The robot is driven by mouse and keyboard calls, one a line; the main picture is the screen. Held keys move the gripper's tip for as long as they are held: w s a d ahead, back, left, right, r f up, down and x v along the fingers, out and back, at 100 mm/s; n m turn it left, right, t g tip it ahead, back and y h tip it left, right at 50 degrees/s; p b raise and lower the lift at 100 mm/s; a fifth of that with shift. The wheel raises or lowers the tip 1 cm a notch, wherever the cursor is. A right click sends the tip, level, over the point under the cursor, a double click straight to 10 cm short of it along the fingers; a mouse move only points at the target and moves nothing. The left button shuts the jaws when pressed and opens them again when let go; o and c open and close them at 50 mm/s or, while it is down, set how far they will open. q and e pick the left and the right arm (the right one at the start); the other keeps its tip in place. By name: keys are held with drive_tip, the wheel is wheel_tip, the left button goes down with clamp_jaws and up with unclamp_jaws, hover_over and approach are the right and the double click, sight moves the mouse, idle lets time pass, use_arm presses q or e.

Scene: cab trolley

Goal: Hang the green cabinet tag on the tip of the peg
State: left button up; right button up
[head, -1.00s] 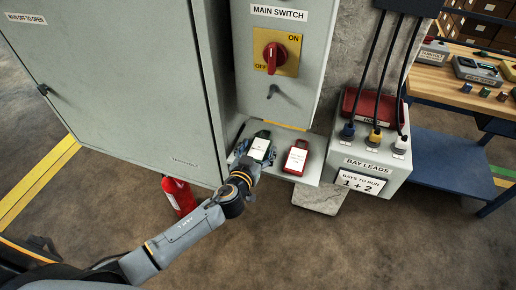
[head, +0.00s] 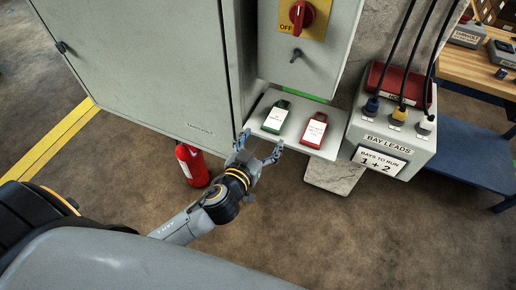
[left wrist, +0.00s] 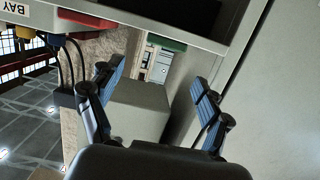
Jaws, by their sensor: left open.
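The green cabinet tag (head: 276,118), with a white label, lies on the grey shelf (head: 259,119) under the switch panel. The peg (head: 296,55) sticks out of the panel below the red switch and is bare. My left gripper (head: 260,148) is open and empty in front of the shelf's edge, just short of the green tag and apart from it. Its two spread fingers also show in the left wrist view (left wrist: 160,92), with nothing clearly held between them. My right gripper is not in view.
A red tag (head: 314,131) lies on the shelf right of the green one. The bay leads box (head: 391,128) with plugged cables stands at right. The large cabinet (head: 150,65) borders the shelf at left. A red extinguisher (head: 192,165) stands below.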

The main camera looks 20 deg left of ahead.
use_arm(q)
drive_tip(key=s, duration=0.2)
drive_tip(key=shift+s+r, duration=0.3)
drive_tip(key=shift+f, duration=0.1)
drive_tip(key=s+a+f+m+g, duration=0.1)
drive_tip(key=s+a+f+g, duration=0.15)
drive_tip(key=f, duration=0.85)
drive_tip(key=s+a+f+g, duration=0.1)
drive_tip(key=s+f+g, duration=0.25)
drive_tip(key=f, duration=0.85)
drive_tip(key=s+a+f+m+g, duration=0.15)
drive_tip(key=s+f, duration=0.25)
drive_tip(key=f, duration=0.7)
drive_tip(key=s+f+g, duration=0.2)
drive_tip(key=s+f, duration=0.3)
drive_tip(key=s, duration=0.4)
drive_tip(key=s+a+f+g, duration=0.1)
drive_tip(key=s+f+g, duration=0.1)
drive_tip(key=s+f, duration=0.4)
drive_tip(key=s+f+g, duration=0.3)
drive_tip(key=s+f, duration=0.3)
drive_tip(key=s, duration=0.6)
drive_tip(key=shift+a+y, duration=0.2)
drive_tip(key=shift+y, duration=0.1)
drive_tip(key=shift+o, duration=0.5)
drive_tip(key=shift+s+f+n, duration=0.15)
drive_tip(key=shift+s+n, duration=0.1)
drive_tip(key=shift+s, duration=0.1)
